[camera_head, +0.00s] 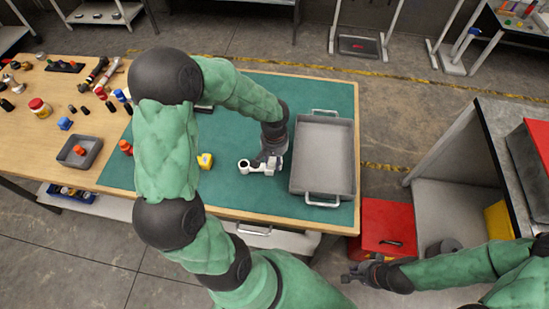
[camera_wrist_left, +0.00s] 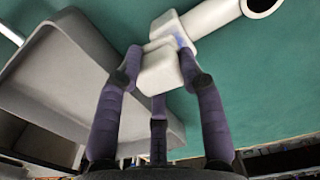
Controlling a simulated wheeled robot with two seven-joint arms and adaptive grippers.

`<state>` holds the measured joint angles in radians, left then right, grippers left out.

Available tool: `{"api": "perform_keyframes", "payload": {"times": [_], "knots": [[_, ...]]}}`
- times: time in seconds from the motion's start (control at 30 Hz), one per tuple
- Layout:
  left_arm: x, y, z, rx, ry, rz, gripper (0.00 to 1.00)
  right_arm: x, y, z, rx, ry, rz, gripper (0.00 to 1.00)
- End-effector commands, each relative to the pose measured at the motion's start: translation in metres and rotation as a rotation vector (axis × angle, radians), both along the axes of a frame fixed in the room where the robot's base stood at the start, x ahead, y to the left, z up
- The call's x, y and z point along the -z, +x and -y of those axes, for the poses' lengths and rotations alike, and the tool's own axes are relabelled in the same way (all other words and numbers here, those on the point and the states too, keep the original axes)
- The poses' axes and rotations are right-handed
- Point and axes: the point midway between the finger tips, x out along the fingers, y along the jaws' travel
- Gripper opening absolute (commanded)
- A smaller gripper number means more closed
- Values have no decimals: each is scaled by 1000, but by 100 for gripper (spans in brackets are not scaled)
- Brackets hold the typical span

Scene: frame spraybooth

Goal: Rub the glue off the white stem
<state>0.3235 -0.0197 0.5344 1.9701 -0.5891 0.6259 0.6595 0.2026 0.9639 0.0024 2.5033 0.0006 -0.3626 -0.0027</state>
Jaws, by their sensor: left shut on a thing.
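The white stem (camera_head: 256,166) lies on the green mat, just left of the grey tray. Its open round end (camera_head: 243,166) points left. In the left wrist view the stem (camera_wrist_left: 208,18) runs to the upper right, with a bluish smear (camera_wrist_left: 181,40) near its clamp end. My left gripper (camera_head: 270,155) is over the stem's right end. Its purple fingers (camera_wrist_left: 158,68) are shut on a pale white block (camera_wrist_left: 157,75) against the smeared end; I cannot tell whether it is separate from the stem. My right gripper (camera_head: 358,275) is away from the table, its jaw opening unclear.
The grey tray (camera_head: 325,155) with handles stands right of the stem. A small yellow item (camera_head: 205,160) lies to its left. A small grey tray (camera_head: 79,150) and several jars and tools are on the left. A red box (camera_head: 388,228) stands below right.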

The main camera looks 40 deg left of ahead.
Motion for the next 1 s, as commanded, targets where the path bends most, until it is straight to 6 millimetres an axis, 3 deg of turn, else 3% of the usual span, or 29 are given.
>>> {"api": "perform_keyframes", "payload": {"times": [0.6, 1.0], "knots": [[-2, -23, -31, -1, 0, -1, 13, -4, 0, 0, 0, 0, 0, 0], [2, -20, -27, 2, 0, 1, 13, 4, 0, 0, 0, 0, 0, 0]]}}
